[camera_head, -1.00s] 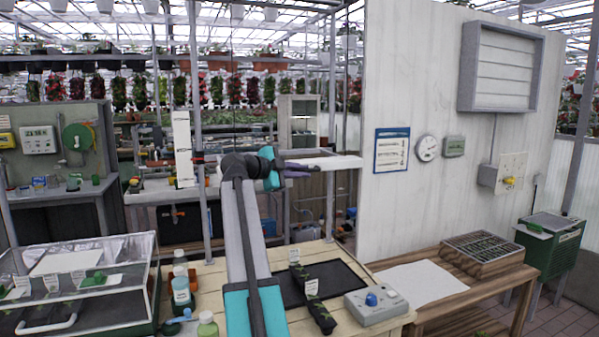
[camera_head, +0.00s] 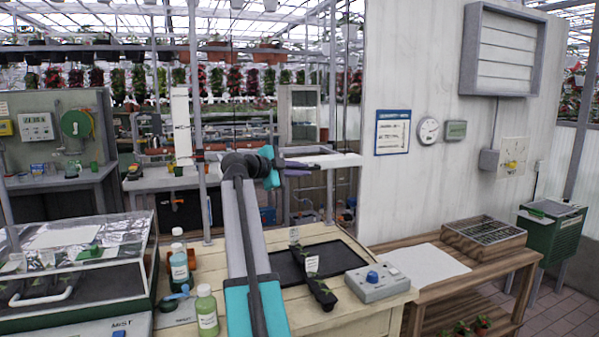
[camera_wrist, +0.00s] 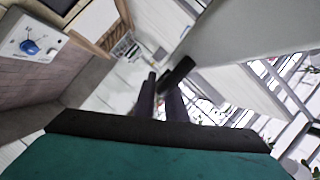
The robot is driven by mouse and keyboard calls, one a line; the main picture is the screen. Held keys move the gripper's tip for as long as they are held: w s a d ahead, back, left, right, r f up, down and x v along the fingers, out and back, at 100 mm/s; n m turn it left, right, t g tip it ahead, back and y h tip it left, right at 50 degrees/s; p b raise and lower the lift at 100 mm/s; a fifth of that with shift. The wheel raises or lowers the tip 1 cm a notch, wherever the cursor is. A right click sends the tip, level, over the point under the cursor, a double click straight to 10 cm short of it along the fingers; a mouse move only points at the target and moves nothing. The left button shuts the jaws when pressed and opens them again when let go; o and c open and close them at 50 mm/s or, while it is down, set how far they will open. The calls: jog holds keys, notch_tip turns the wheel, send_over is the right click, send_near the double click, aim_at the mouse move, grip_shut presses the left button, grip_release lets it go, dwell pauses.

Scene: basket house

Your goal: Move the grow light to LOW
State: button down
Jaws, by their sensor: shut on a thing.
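The grow light (camera_head: 345,160) appears to be the pale horizontal panel between two grey upright posts above the potting bench, partly hidden behind my arm. A tall white strip (camera_head: 181,120) stands beside the left post. The panel is level with the lower part of this strip. My gripper (camera_head: 299,171) is at the panel's front edge in the head view. In the wrist view its dark fingers (camera_wrist: 163,88) are shut at a dark bar-like handle (camera_wrist: 178,72), which I take to be the light's. The fingers partly hide the contact.
Below is the bench with a black tray (camera_head: 335,258), a control box with a blue knob (camera_head: 376,283) and bottles (camera_head: 207,312). A clear-lidded propagator (camera_head: 75,262) stands at left. A white wall (camera_head: 450,170) and wooden side bench (camera_head: 430,295) bound the right.

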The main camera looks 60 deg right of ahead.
jog(key=shift+f, duration=0.3)
jog(key=c, duration=2.1)
grip_release()
jog(key=shift+a+r, duration=0.15)
jog(key=shift+a, duration=0.15)
jog(key=shift+b+v, duration=0.6)
jog(key=shift+v, duration=6)
jog(key=shift+d+r, duration=0.1)
jog(key=shift+r, duration=0.05)
